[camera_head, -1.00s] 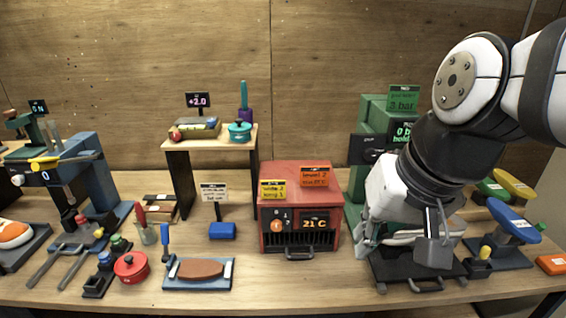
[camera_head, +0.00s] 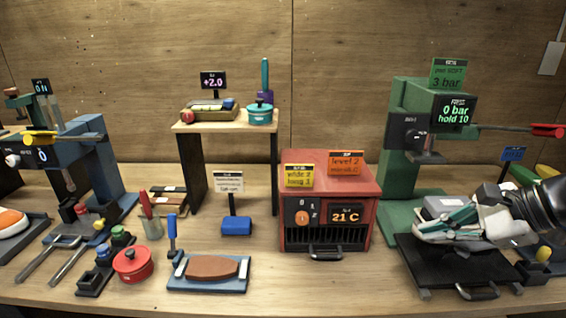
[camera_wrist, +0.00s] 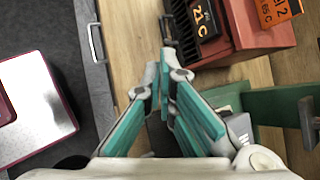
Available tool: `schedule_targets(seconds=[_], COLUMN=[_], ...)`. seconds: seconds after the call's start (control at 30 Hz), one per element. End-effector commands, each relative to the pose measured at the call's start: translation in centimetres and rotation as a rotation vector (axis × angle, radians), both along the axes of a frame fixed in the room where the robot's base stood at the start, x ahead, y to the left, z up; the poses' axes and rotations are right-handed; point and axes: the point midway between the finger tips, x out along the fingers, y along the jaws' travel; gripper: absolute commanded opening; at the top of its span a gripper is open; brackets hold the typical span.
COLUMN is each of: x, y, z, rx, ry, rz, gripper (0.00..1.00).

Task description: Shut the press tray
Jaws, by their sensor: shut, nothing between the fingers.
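The green press (camera_head: 402,150) stands at the right in the head view. Its black tray (camera_head: 425,268) sticks out in front on the table, with a metal handle (camera_head: 478,291) at its front edge. My gripper (camera_head: 420,232) lies low over the tray, pointing left, with its teal-padded fingers shut and empty. I cannot tell whether it touches the tray. My gripper and arm hide the tray's rear and right parts. In the wrist view, the shut fingertips (camera_wrist: 166,62) point up over the wooden table, and green press parts (camera_wrist: 270,104) show at the right.
A red heater box (camera_head: 328,200) stands left of the press; it also shows in the wrist view (camera_wrist: 265,30). A red-ended lever (camera_head: 545,131) sticks out right of the press. A blue board (camera_head: 240,283) with a brown sole lies front left. Some bare wood lies between board and tray.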

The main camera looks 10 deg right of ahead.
Motion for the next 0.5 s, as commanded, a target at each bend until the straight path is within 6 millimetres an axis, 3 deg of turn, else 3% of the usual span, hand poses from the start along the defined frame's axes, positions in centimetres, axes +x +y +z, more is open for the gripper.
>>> schedule_targets(seconds=[0.03, 0.23, 0.4, 0.5], x=[0.4, -0.7, -4.5, -7.0], y=[-2.5, -11.9, -19.5, -22.6], z=[-2.0, -6.6, -10.6, -12.4], rx=[0.074, 0.333, 0.515, 0.588], ry=[-0.009, -0.102, -0.215, -0.276], rz=[-0.116, -0.542, -0.873, -1.016], gripper=[0.0, 0.0, 0.0, 0.0])
